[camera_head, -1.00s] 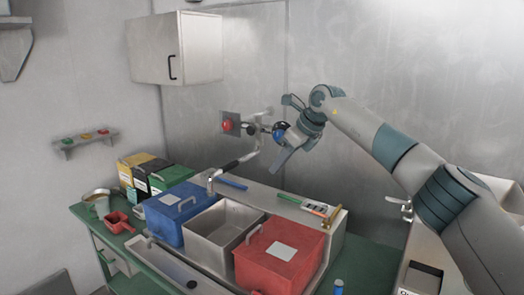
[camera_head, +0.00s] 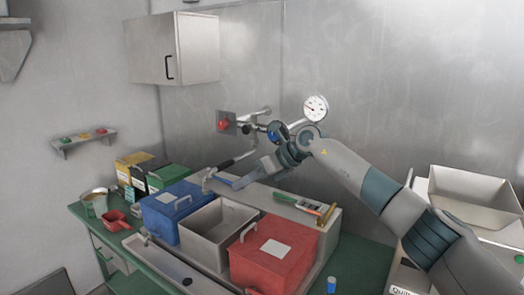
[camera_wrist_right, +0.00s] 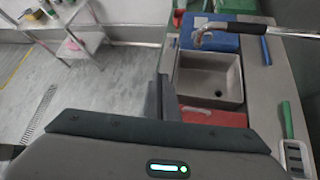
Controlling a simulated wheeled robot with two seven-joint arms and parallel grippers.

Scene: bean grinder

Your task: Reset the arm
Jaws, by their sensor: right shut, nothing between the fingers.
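My right arm comes in from the right in the head view. Its gripper (camera_head: 239,183) is shut and empty, and its fingers point down and left. It is over the back ledge of the sink counter, near a blue bar (camera_head: 223,179), which it partly overlaps in the picture. In the right wrist view my dark fingers (camera_wrist_right: 162,92) show in front of the grey sink (camera_wrist_right: 208,75); the blue bar (camera_wrist_right: 265,50) lies to the right, apart from them. My left gripper is not in view.
A blue box (camera_head: 165,217) and a red box (camera_head: 262,267) flank the sink. A metal faucet (camera_head: 228,163) rises behind it. A red knob (camera_head: 223,124), a blue knob (camera_head: 275,133) and a round gauge (camera_head: 316,108) are near the wall. A pale bin (camera_head: 475,200) stands at the right.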

